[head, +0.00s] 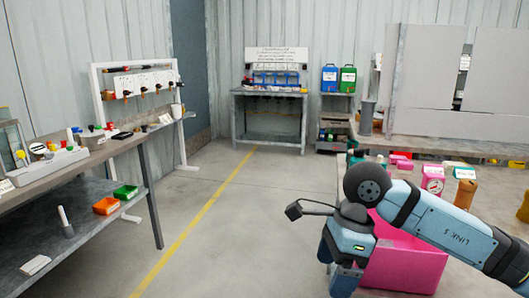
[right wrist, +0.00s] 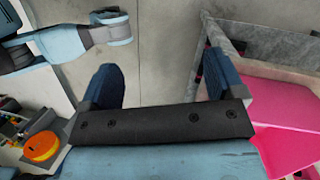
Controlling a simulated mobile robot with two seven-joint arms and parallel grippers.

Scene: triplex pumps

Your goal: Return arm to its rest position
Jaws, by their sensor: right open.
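My right arm (head: 445,225) comes in from the right in the head view, bent at a dark round joint. Its gripper (head: 338,268) points down beside the left side of a pink bin (head: 415,262). In the right wrist view the two blue fingers of this gripper (right wrist: 160,78) stand wide apart, with only bare floor between them. The gripper is open and empty. The pink bin (right wrist: 284,108) lies to the right of the fingers there. My left gripper is not visible in the head view.
A workbench (head: 88,160) with small parts runs along the left, with green (head: 125,192) and orange (head: 106,206) trays below. A grey table (head: 270,92) stands at the back. A pink scale (head: 432,180) and bottles stand at right. The floor with a yellow line (head: 193,228) is clear.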

